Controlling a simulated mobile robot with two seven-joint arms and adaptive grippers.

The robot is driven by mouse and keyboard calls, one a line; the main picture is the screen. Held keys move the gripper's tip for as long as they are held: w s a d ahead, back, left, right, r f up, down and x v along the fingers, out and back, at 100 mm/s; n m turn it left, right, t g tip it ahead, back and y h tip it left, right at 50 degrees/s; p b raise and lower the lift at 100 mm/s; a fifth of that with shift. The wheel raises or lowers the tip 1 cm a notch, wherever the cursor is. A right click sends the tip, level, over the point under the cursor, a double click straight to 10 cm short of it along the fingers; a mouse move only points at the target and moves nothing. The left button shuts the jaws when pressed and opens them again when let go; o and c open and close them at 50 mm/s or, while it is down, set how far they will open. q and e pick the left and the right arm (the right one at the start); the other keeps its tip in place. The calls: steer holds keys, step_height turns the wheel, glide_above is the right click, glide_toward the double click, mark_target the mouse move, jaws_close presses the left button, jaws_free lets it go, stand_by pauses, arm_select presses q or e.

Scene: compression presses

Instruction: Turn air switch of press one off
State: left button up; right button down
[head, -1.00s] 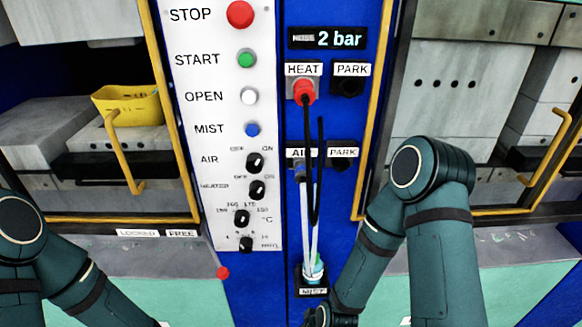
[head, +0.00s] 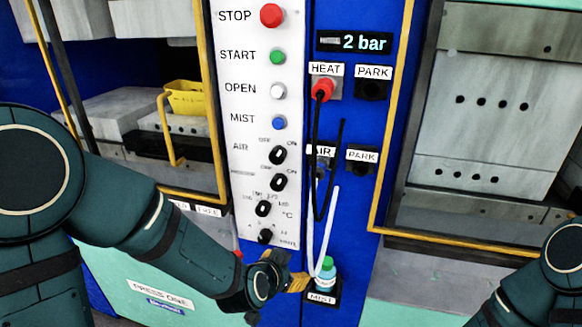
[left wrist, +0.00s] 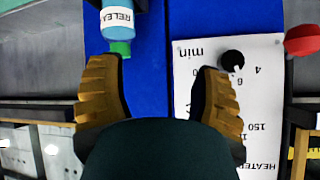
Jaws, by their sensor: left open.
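The control panel (head: 240,110) of press one is white with labelled buttons and black knobs. Its air switch (head: 278,155) is a black rotary knob beside the word AIR, with OFF to its upper left and ON to its upper right. Its pointer seems to lean towards ON. My left gripper (head: 288,283) is below the panel's lower end, apart from the air switch. In the left wrist view my left gripper (left wrist: 160,72) is open and empty, its tan ribbed fingers spread. The air switch is not visible there. My right gripper is out of view.
A green-capped release bottle (head: 326,276) stands in the mist holder, close to my left gripper; it also shows in the left wrist view (left wrist: 116,22). The minute timer knob (left wrist: 232,60) is near one finger. Black and white hoses (head: 330,215) hang right of the panel.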

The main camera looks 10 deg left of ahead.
arm_select(q)
step_height(320, 180, up, 13)
steer(key=a+m+t+b, duration=0.2)
steer(key=m+t, duration=0.1)
steer(key=t, duration=0.1)
steer(key=m+t+y, duration=0.1)
steer(key=t+y, duration=0.1)
steer(key=t, duration=0.2)
glide_toward(276, 159)
steer(key=w+p, duration=0.2)
steer(key=p, duration=0.3)
steer(key=w+p, duration=0.3)
steer(key=p, duration=0.2)
steer(key=shift+w+r, duration=0.2)
steer(key=shift+r, duration=0.05)
steer(key=w, duration=0.5)
steer(key=shift+w+d+f, duration=0.1)
steer(key=shift+w+f, duration=0.05)
steer(key=shift+w, duration=0.2)
jaws_close()
